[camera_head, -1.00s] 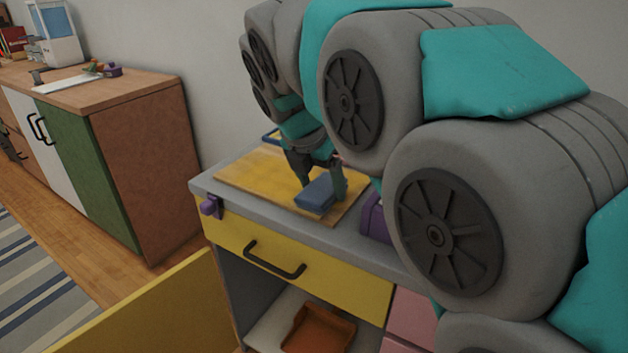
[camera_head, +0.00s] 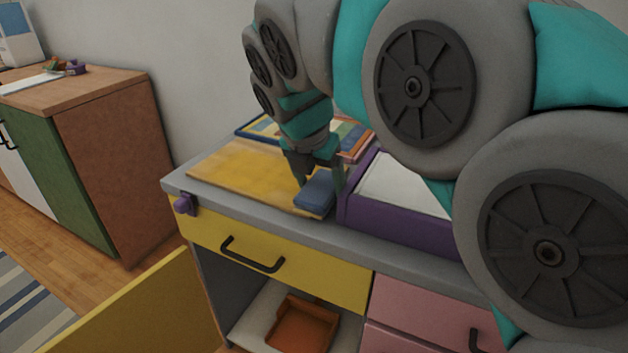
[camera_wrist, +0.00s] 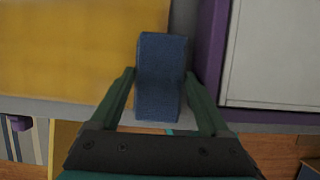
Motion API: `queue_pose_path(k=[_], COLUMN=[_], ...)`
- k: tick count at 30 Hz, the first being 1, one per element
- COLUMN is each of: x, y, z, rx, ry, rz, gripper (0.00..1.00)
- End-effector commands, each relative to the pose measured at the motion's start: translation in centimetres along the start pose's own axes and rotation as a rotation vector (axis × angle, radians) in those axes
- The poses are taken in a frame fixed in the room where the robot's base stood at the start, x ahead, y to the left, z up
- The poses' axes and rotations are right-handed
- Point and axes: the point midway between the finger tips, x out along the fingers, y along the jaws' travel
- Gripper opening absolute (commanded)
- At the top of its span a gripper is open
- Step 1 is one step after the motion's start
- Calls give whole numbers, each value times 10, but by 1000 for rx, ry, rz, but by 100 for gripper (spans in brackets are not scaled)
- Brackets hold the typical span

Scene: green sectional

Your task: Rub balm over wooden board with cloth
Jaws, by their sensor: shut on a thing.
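The wooden board (camera_head: 236,170) lies flat on the grey counter, and most of its surface looks yellow. It also shows at the upper left of the wrist view (camera_wrist: 66,50). My gripper (camera_head: 319,181) is over the board's right front part. It is shut on a folded blue cloth (camera_wrist: 160,80), which sits between the two fingers and also shows in the head view (camera_head: 315,194). The cloth is at the board's right edge; whether it touches the board I cannot tell. I cannot make out a balm container.
A purple box with a pale top (camera_head: 398,222) stands close to the right of my gripper. A purple clamp-like piece (camera_head: 184,204) is at the counter's left front edge. A yellow door (camera_head: 150,310) stands open below, beside an orange tray (camera_head: 303,325).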

Motion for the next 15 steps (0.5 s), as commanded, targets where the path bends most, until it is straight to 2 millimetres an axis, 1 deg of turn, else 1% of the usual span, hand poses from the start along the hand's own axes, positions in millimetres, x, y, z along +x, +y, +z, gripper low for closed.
queue_pose_path(k=[1,8,15], x=[1,-1,-20], y=[-6,-8,-8], z=[0,1,9], rx=[2,3,4], ry=[3,4,1], rz=[-18,-23,-22], gripper=[17,17,17])
